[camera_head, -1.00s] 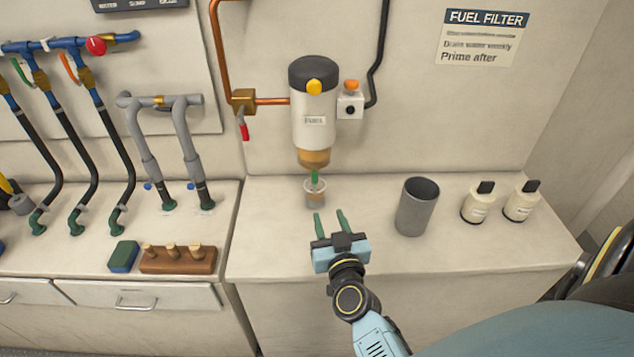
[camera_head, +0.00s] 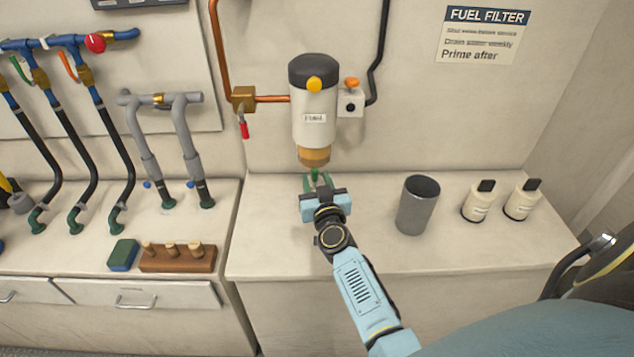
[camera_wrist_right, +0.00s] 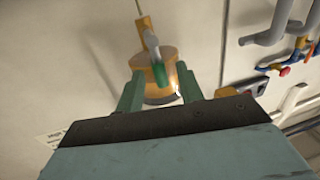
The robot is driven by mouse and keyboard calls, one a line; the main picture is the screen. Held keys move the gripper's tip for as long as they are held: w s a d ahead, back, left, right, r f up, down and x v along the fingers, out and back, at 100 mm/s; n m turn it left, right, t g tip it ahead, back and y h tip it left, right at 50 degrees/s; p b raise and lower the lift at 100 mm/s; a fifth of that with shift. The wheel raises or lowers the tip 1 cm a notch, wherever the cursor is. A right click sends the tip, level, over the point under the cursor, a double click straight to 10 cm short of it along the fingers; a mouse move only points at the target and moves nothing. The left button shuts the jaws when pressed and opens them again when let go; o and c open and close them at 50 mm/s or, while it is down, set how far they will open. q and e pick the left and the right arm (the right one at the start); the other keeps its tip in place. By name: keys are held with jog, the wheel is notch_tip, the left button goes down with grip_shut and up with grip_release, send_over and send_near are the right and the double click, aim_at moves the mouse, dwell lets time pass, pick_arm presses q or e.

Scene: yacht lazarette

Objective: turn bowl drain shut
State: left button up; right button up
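The fuel filter (camera_head: 314,115) is a white canister with a dark cap, fixed to the wall. Its amber bowl (camera_head: 314,156) is at the bottom and also shows in the right wrist view (camera_wrist_right: 153,66). The green drain (camera_head: 315,175) hangs under the bowl. In the right wrist view the green drain piece (camera_wrist_right: 160,74) lies between my right gripper's fingers. My right gripper (camera_head: 317,183) is open just below the bowl, with visible gaps beside the drain. The clear cup under the drain is hidden behind the gripper. My left gripper is not in view.
A grey cylinder cup (camera_head: 415,207) and two white bottles (camera_head: 478,202) (camera_head: 522,200) stand to the right on the counter. A wooden block with plugs (camera_head: 178,258) and a sponge (camera_head: 123,255) lie left. A copper pipe with a red-handled valve (camera_head: 244,128) runs beside the filter.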

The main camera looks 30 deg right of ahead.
grip_shut()
jog(key=shift+s+d+f+m, duration=0.1)
jog(key=shift+m, duration=0.2)
jog(key=shift+s+d+f+m+h+b, duration=0.4)
jog(key=shift+f+m+h+b, duration=0.35)
jog(key=shift+m+b, duration=1.8)
jog(key=shift+s+d+f+m+h+b, duration=0.15)
jog(key=shift+d+f+m+h+b, duration=0.75)
jog(key=shift+m, duration=3)
jog(key=shift+s+d+f+m+h+b, duration=0.1)
jog(key=shift+s+f+m+h+b, duration=0.3)
jog(key=shift+m+b, duration=2.3)
jog(key=shift+w+f+m+h+p, duration=0.1)
jog(key=shift+f+m+h+p, duration=0.15)
jog(key=shift+m+p, duration=0.45)
